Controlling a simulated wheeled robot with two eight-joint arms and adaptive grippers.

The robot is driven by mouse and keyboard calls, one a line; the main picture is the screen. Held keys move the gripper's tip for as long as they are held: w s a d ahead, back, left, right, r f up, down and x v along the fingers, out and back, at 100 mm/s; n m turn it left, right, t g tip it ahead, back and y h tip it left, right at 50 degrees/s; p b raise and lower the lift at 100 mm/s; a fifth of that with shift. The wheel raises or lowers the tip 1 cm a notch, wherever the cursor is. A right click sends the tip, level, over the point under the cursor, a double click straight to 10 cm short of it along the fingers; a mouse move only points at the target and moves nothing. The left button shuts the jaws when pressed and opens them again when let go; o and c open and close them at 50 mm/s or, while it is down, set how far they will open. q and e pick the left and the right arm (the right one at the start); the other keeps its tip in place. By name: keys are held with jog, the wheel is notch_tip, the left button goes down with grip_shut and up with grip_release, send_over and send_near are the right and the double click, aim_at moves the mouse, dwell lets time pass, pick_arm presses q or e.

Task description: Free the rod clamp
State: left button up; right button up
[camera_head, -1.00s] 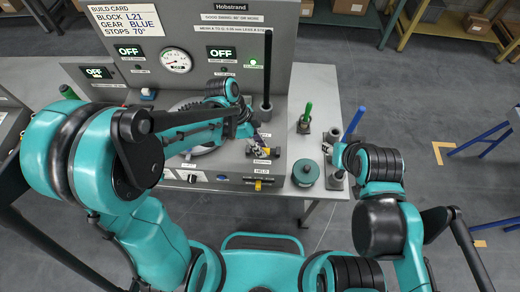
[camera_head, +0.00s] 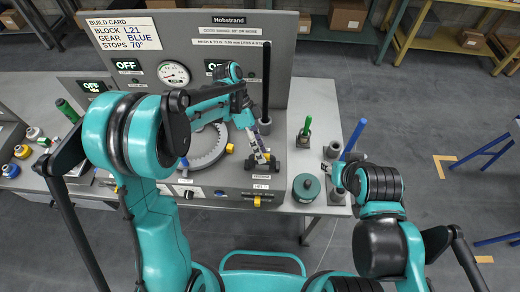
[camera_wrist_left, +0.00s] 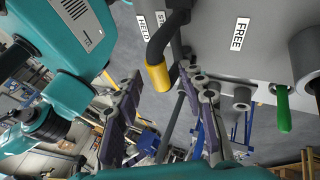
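The rod clamp's black bent lever has a yellow grip (camera_wrist_left: 157,77) in the left wrist view, beside the HELD label (camera_wrist_left: 146,28). The FREE label (camera_wrist_left: 240,33) is farther right. In the head view a yellow grip (camera_head: 257,201) shows at the console's front edge, below a HELD label (camera_head: 261,187). My left gripper (camera_wrist_left: 163,88) is open, its two fingertips apart on either side of the yellow grip in the picture; contact cannot be told. It also shows over the console in the head view (camera_head: 260,157). My right gripper (camera_head: 338,178) is by the blue rod; its fingers are unclear.
A tall black rod (camera_head: 266,80) stands behind my left gripper. A grey ring gear (camera_head: 207,147) lies to its left. A green lidded pot (camera_head: 306,187), a green-handled peg (camera_head: 306,127) and a blue rod (camera_head: 354,137) stand to the right. Floor is open beyond.

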pick_arm(q)
jog(key=shift+r, duration=0.1)
jog(key=v, duration=1.2)
